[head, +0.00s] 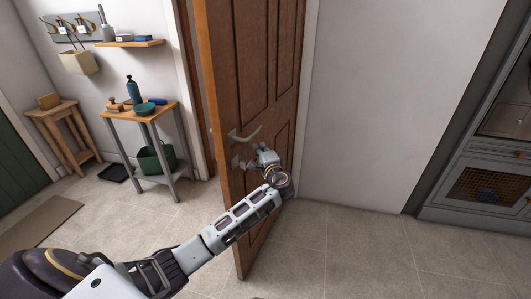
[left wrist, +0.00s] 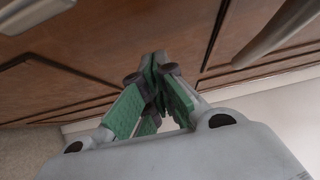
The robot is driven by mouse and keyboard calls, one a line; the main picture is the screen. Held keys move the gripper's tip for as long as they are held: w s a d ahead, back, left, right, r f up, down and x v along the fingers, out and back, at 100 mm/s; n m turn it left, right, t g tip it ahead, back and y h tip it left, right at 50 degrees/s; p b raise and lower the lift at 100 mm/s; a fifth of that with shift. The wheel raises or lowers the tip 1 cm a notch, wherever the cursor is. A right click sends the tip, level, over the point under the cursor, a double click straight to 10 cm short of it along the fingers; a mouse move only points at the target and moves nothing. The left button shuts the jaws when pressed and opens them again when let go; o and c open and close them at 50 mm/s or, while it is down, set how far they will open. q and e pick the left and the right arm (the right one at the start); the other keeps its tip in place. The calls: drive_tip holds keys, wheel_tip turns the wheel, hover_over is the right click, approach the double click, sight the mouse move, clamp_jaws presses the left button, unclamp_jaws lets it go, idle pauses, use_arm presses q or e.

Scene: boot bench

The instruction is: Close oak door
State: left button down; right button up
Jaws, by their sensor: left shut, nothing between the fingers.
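The oak door (head: 262,75) stands open in the head view, its panelled face turned toward me and its free edge on the left. A silver lever handle (head: 245,134) sits near that edge, with a lock plate below it. My left gripper (head: 262,158) is shut and empty, just below and right of the handle, close to the door face. In the left wrist view its green fingertips (left wrist: 157,75) are together in front of the brown panels (left wrist: 100,60). Whether they touch the wood I cannot tell. Part of the handle (left wrist: 285,25) shows at upper right. My right gripper is not in view.
A small wooden-topped table (head: 138,109) with a bottle and bowl stands left of the door. A stool (head: 62,132), wall shelf (head: 130,43) and mat (head: 40,225) are farther left. A grey cabinet (head: 480,170) is at right. Tiled floor right of the door is clear.

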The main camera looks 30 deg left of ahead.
use_arm(q)
drive_tip(key=shift+s+a, duration=0.1)
drive_tip(key=shift+a, duration=0.9)
drive_tip(key=shift+a, duration=0.1)
